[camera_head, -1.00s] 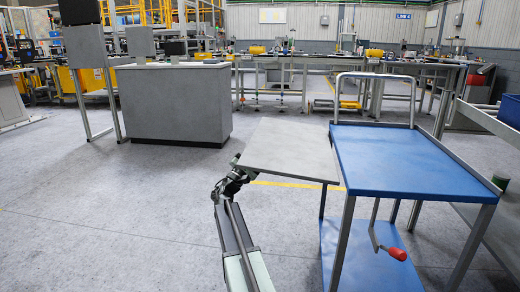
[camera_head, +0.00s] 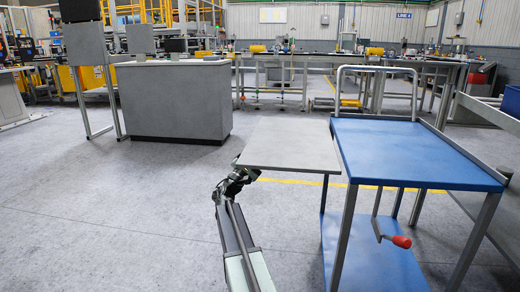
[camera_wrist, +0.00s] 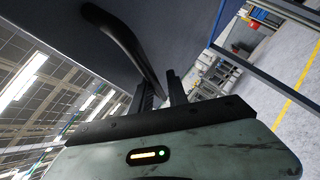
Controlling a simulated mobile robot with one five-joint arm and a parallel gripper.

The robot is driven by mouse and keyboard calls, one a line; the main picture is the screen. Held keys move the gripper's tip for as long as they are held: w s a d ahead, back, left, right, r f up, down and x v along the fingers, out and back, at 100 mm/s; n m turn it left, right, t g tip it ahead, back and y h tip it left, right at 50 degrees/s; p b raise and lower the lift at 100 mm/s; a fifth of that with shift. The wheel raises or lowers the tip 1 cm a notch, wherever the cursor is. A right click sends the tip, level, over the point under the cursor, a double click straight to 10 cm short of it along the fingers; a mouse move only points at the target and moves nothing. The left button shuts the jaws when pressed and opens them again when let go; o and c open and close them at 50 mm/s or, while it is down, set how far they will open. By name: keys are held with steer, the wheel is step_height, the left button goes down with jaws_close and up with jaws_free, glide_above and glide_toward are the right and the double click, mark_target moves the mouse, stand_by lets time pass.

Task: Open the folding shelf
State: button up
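The folding shelf is a light grey panel (camera_head: 290,145) on the left side of a cart with a blue top (camera_head: 410,155). It stands out to the left, roughly level with the top. My gripper (camera_head: 243,175) is at the panel's near left corner, at its underside. The wrist view shows the dark underside of the panel (camera_wrist: 190,25) and a curved black handle (camera_wrist: 122,38). One end of the handle runs down to between my two dark fingers (camera_wrist: 163,88). The fingers stand apart, but I cannot tell whether they press on the handle.
A crank with a red grip (camera_head: 401,241) sticks out below the blue top. The cart's lower blue deck (camera_head: 375,265) is bare. A grey cabinet (camera_head: 170,100) stands behind to the left. A metal bench (camera_head: 485,108) is close on the right. The floor left of my arm is clear.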

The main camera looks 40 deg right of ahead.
steer(key=shift+a, duration=0.1)
steer(key=b+v, duration=0.4)
steer(key=v, duration=0.3)
steer(key=shift+a+f, duration=0.25)
